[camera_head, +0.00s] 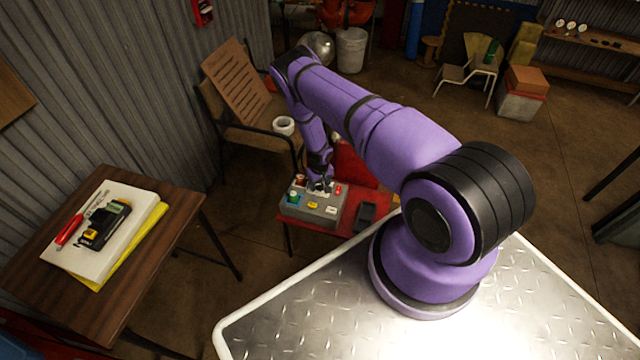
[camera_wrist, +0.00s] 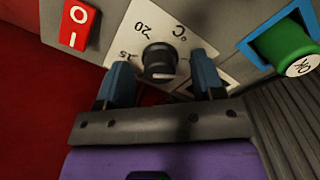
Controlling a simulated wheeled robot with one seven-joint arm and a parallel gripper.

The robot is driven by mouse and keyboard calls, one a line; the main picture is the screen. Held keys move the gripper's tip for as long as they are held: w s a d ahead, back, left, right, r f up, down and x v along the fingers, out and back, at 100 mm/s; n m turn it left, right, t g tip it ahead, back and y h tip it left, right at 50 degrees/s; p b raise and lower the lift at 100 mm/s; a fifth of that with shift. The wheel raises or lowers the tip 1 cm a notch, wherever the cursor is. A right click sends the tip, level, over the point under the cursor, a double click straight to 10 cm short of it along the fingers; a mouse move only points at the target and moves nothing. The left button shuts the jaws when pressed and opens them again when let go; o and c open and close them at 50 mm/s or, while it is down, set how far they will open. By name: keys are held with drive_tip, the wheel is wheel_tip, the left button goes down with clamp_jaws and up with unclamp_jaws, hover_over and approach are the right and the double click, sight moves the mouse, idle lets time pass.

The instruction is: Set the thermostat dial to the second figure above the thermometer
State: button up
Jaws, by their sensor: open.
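The thermostat dial (camera_wrist: 160,61) is a black round knob on a pale plate (camera_wrist: 150,22) printed with 20, 15 and °C in the wrist view. A pale mark shows on the knob's near lower edge. My gripper (camera_wrist: 162,70) is open, with one blue fingertip on each side of the dial. I cannot tell whether either finger touches it. In the head view my gripper (camera_head: 320,184) is over the grey control box (camera_head: 322,213) and hides the dial. A yellow and black device (camera_head: 105,226) lies on the left table; its reading is too small to tell.
A red rocker switch (camera_wrist: 78,24) and a green button (camera_wrist: 290,48) in a blue surround flank the dial. The box stands on a small red table (camera_head: 290,222). A chair (camera_head: 235,105) with a tape roll (camera_head: 284,126) stands behind it. A wooden table (camera_head: 170,215) is at left.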

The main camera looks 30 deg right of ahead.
drive_tip(key=c, duration=0.9)
